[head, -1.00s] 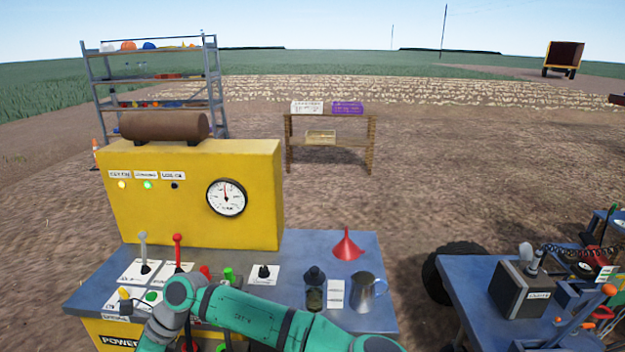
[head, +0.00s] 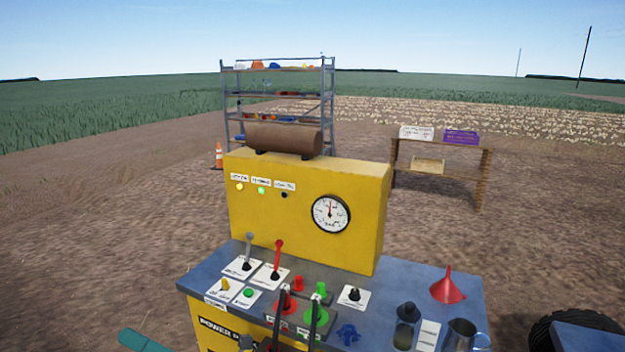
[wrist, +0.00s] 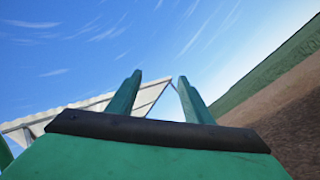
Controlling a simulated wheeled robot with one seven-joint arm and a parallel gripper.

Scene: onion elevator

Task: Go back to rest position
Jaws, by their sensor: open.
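My gripper (wrist: 160,76) shows in the wrist view. Its two green fingers stand apart with nothing between them, pointing up toward open sky. In the head view only a small teal piece of my arm shows at the bottom left, left of the yellow power unit (head: 300,205). The gripper itself cannot be made out there. The arm piece appears clear of the unit's blue-grey worktop (head: 205,280).
The worktop carries a grey lever (head: 248,250), a red lever (head: 278,258), red and green fittings, a red funnel (head: 447,288) and a metal jug (head: 463,335). A shelf rack (head: 328,100) and wooden table (head: 484,178) stand behind. Bare soil at left is open.

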